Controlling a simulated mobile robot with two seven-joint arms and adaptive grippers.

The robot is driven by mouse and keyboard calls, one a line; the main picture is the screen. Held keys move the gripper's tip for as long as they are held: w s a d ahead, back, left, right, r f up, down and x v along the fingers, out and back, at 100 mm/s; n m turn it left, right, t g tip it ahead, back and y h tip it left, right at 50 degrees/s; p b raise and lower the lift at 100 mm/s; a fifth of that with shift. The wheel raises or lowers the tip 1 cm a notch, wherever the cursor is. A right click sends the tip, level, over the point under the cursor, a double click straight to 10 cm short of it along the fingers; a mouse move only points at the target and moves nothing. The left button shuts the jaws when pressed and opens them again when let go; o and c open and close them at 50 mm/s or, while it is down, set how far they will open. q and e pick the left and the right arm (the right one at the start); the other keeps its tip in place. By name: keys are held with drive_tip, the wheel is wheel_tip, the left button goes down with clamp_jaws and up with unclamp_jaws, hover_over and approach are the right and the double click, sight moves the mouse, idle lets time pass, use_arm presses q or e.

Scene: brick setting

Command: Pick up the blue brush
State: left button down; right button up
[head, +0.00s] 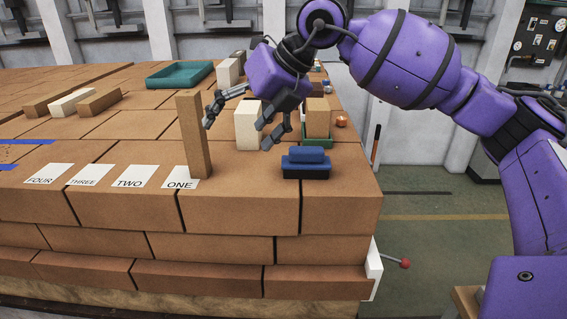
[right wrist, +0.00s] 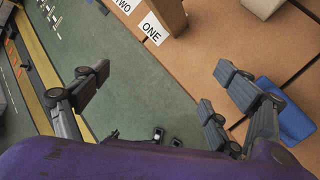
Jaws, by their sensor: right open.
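The blue brush (head: 306,164) lies on the brick surface near its front right corner, with a lighter blue upper part on a dark blue base. In the right wrist view the blue brush (right wrist: 290,120) shows at the right, partly covered by my fingers. My right gripper (head: 238,131) is open and empty, above the surface, to the left of the brush and apart from it. Its spread fingers also show in the right wrist view (right wrist: 150,85). My left gripper is not in view.
A tall brown brick (head: 192,135) stands upright by the ONE label (head: 180,184), close to my right gripper's left finger. A cream block (head: 247,125) and a green container (head: 316,125) with a block stand behind. The surface's right edge is close to the brush.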

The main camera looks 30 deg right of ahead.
drive_tip(key=d+f+m+h, duration=0.25)
drive_tip(key=d+h, duration=0.35)
drive_tip(key=d, duration=0.5)
drive_tip(key=m+g+h, duration=0.2)
drive_tip(key=m, duration=0.2)
hover_over(307, 150)
drive_tip(key=s, duration=0.2)
drive_tip(key=f, duration=0.1)
drive_tip(key=shift+n, duration=0.25)
drive_tip(key=x, duration=0.3)
drive_tip(key=a+p+x, duration=0.1)
drive_tip(key=x, duration=0.2)
drive_tip(key=shift+w+a+f, duration=0.1)
drive_tip(key=shift+w+f, duration=0.1)
drive_tip(key=shift+f, duration=0.2)
drive_tip(key=c, duration=0.7)
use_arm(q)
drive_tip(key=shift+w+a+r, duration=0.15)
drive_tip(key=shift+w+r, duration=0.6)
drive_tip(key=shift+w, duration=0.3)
use_arm(e)
drive_tip(key=shift+s+a+f, duration=0.1)
drive_tip(key=c, duration=0.6)
